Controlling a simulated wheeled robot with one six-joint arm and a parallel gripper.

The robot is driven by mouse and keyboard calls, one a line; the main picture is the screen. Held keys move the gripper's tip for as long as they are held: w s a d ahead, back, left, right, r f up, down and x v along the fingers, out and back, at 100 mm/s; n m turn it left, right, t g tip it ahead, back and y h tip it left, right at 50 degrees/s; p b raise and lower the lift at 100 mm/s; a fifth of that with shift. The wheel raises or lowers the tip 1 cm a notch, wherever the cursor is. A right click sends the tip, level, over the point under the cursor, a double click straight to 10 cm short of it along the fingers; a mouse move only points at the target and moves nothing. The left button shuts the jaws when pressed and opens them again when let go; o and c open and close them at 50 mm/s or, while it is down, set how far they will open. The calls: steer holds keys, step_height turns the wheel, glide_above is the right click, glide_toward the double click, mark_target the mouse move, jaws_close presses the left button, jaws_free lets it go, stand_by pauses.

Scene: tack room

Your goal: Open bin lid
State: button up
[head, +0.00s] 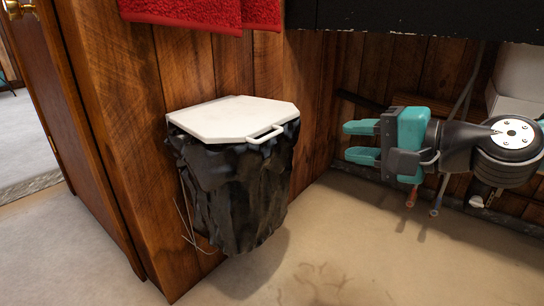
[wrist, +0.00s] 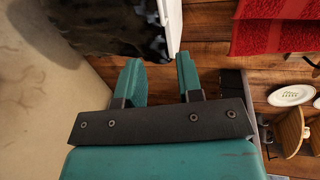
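The fingers are open and empty. In the wrist view, my gripper (wrist: 160,80) shows a gap between its fingers; part of the black bag (wrist: 95,25) and the white lid edge (wrist: 168,25) appear beyond them.
A red towel (head: 205,12) hangs above the bin; it also shows in the wrist view (wrist: 275,25). A dark counter edge (head: 430,18) overhangs at the upper right. Pipes (head: 437,195) run behind my arm. The floor (head: 350,240) in front is clear.

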steer(key=p, duration=1.3)
glide_toward(272, 136)
steer(key=x, duration=1)
steer(key=shift+w+f, duration=0.1)
steer(key=shift+w, duration=0.25)
jaws_close()
